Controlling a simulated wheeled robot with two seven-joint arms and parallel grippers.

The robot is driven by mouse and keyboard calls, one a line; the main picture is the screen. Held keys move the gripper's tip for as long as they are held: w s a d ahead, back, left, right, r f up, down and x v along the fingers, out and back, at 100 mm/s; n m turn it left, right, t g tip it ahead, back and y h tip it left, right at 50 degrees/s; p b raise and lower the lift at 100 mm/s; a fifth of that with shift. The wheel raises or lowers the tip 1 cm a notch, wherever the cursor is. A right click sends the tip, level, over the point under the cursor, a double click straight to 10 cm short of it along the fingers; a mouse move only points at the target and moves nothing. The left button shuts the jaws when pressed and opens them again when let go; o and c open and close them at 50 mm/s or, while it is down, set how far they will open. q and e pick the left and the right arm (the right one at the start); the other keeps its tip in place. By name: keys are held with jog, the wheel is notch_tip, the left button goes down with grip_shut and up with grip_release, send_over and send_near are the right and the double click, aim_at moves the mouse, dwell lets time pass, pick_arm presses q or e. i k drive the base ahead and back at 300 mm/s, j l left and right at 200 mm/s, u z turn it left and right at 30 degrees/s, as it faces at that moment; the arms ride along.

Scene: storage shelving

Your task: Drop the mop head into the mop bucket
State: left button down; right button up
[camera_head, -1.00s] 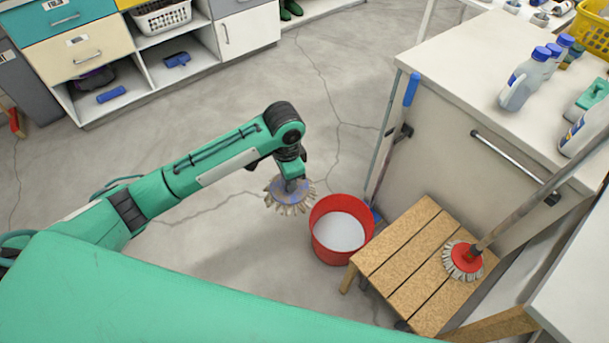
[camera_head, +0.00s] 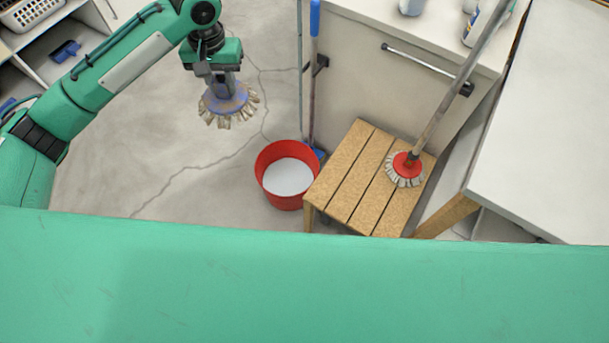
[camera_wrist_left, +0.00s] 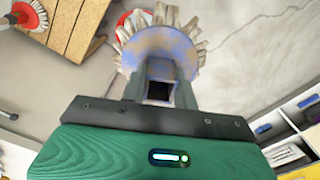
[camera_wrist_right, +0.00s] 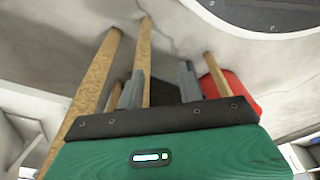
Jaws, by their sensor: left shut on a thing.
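The mop head, a blue-purple disc with a beige fringe (camera_head: 228,108), hangs fringe-down from my left gripper (camera_head: 222,86), which is shut on it. The left wrist view also shows the mop head (camera_wrist_left: 160,42) between the fingers (camera_wrist_left: 160,78). The red mop bucket (camera_head: 282,202), with a pale inside, stands on the floor to the right of the mop head, apart from it in the picture. A part of the bucket shows red in the right wrist view (camera_wrist_right: 238,92). My right gripper (camera_wrist_right: 160,72) is open and empty, with stool legs beyond it.
A slatted wooden stool (camera_head: 350,170) stands right beside the bucket, with a red-disc mop (camera_head: 406,165) resting on it. A blue-handled pole (camera_head: 312,75) leans upright behind the bucket. A white cabinet (camera_head: 355,80) stands behind the stool. Floor left of the bucket is clear.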

aim_at(284, 187)
jog(key=i+j+z, duration=0.15)
jog(key=j+z, duration=0.3)
jog(key=i+j+z, duration=0.1)
jog(key=z, duration=0.35)
jog(key=j, duration=0.8)
jog(key=i, duration=0.05)
